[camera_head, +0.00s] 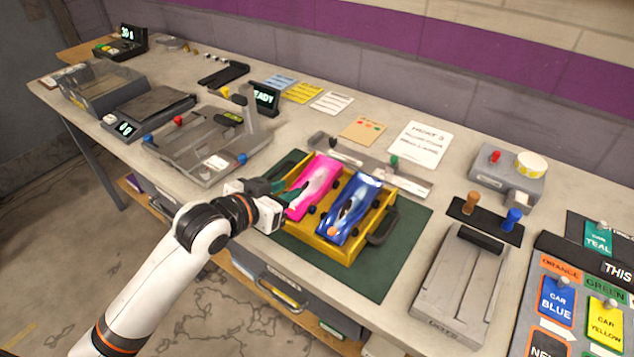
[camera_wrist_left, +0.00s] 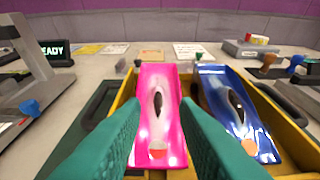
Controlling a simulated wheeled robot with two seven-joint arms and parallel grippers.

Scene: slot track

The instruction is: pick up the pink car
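The pink car (camera_head: 314,184) sits in the left half of a yellow tray (camera_head: 334,251), beside a blue car (camera_head: 352,211). In the left wrist view the pink car (camera_wrist_left: 160,110) lies straight ahead, between the two green fingers of my left gripper (camera_wrist_left: 160,140). Those fingers are apart, with the car's near end between them; I cannot tell whether they touch it. In the head view my left gripper (camera_head: 280,191) is at the tray's left side, next to the pink car, and the car hides part of it. My right gripper is not in view.
The tray stands on a dark green mat (camera_head: 405,250). The blue car (camera_wrist_left: 235,110) is close on the right. A grey track piece (camera_head: 462,285) stands right of the mat, and a grey fixture (camera_head: 205,145) is on the left. A grey bar (camera_head: 415,184) lies behind the tray.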

